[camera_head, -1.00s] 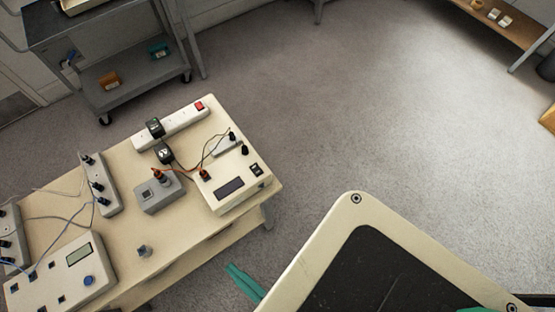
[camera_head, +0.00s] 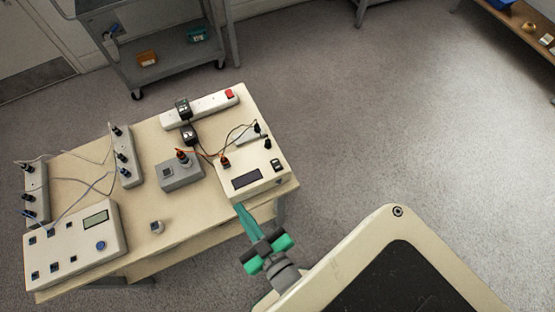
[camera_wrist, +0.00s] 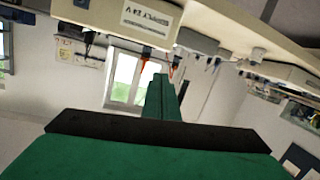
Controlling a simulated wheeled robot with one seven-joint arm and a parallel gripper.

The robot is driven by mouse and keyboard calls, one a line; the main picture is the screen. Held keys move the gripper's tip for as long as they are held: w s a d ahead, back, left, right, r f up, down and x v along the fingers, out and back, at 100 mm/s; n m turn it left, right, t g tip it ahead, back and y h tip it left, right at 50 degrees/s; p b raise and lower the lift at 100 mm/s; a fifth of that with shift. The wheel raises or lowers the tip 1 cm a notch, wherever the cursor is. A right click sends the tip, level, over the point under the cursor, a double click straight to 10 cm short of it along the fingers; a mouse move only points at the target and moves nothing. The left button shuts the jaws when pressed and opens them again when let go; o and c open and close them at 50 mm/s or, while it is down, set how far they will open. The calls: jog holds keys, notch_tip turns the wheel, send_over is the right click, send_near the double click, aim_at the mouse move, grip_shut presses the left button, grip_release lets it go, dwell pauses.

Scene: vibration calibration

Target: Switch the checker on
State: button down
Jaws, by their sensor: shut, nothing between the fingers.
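The likely checker, a cream box (camera_head: 262,186) with a dark display (camera_head: 246,178), sits at the right end of the table. A small black rocker switch (camera_head: 277,165) is on its top at the right; I cannot read its position. An orange plug and dark plugs with wires stand on the box. My green gripper (camera_head: 241,209) is shut and empty, its tip just in front of the box's near edge; whether it touches is unclear. In the wrist view my closed fingers (camera_wrist: 163,84) point toward a tilted cream box (camera_wrist: 115,14) with a lettered panel.
The table (camera_head: 190,226) also holds a power strip (camera_head: 200,108) with a red switch, a small grey box (camera_head: 180,174), a small knob-like piece (camera_head: 156,227), and another cream box (camera_head: 75,245) with a blue knob. A grey cart (camera_head: 170,75) stands behind.

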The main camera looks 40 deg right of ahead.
jog(key=w+d+r+m+h, duration=0.45)
jog(key=w+d+r, duration=0.3)
jog(key=d, duration=0.35)
jog(key=w+d+r+m+h, duration=0.3)
jog(key=w+d+r+h, duration=0.4)
jog(key=d, duration=0.3)
jog(key=d+r+m+g+h, duration=0.4)
jog(key=d+r+m+g, duration=0.2)
jog(key=d+r+m, duration=0.3)
jog(key=s+d+m+g+y, duration=0.2)
jog(key=s+d+m+g, duration=0.7)
jog(key=m+g, duration=0.3)
jog(key=s+a+f+m+y, duration=0.2)
jog(key=a+f+m+y, duration=0.2)
jog(key=f+m+y, duration=0.25)
jog(key=w+a+f+m+y, duration=0.1)
jog(key=a+y, duration=0.3)
jog(key=a, duration=0.4)
jog(key=w+a+f+m+y, duration=0.2)
jog(key=w+a+m+y, duration=0.1)
jog(key=a, duration=0.6)
jog(key=shift+a+f+m+t+y, duration=0.3)
jog(key=shift+y, duration=0.6)
